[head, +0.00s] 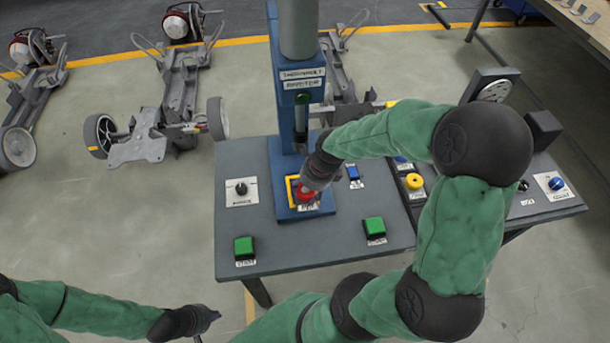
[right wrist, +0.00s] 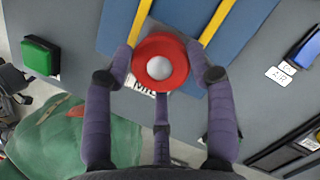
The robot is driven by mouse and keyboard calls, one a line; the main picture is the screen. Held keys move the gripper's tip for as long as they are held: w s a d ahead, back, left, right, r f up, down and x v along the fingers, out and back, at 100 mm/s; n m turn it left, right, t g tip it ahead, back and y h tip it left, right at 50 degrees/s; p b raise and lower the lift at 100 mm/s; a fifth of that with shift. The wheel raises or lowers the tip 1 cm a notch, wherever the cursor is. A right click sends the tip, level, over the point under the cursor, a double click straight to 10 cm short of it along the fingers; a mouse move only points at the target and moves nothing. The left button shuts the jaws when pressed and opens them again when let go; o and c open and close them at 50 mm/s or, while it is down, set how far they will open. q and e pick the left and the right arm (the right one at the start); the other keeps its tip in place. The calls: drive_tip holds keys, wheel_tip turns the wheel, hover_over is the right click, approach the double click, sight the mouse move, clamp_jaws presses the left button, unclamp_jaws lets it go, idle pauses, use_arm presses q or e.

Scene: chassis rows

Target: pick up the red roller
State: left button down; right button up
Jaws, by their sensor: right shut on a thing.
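The red roller (head: 306,196) is at the base of the blue press, inside a yellow-outlined square, partly hidden by my right gripper (head: 316,175). In the right wrist view the red roller (right wrist: 160,62) is round, with a pale centre. The purple fingers of my right gripper (right wrist: 162,75) close around its sides and a third finger is below it. I cannot tell whether the roller touches the blue plate. My left gripper (head: 205,317) is at the bottom left, in front of the table and far from the roller; its fingers are too small to read.
The blue press column (head: 284,100) rises behind the roller. The grey table (head: 270,255) also bears green buttons (head: 244,246) (head: 374,227), a black knob (head: 241,188), a yellow button (head: 414,181) and a gauge (head: 494,91). Chassis frames (head: 140,147) stand on the floor behind.

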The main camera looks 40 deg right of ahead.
drive_tip(key=s+a, duration=0.2)
drive_tip(key=s, duration=0.1)
drive_tip(key=s+a+p, duration=0.1)
drive_tip(key=s+a, duration=0.1)
drive_tip(key=s, duration=0.2)
drive_tip(key=s+a+p, duration=0.1)
drive_tip(key=s+a, duration=0.1)
drive_tip(key=s, duration=0.2)
drive_tip(key=shift+a, duration=0.1)
drive_tip(key=p+v, duration=0.2)
drive_tip(key=v, duration=0.1)
drive_tip(key=shift+w+a+r+p, duration=0.1)
drive_tip(key=shift+a+p, duration=0.2)
drive_tip(key=shift+p, duration=0.1)
drive_tip(key=shift+w+d, duration=0.1)
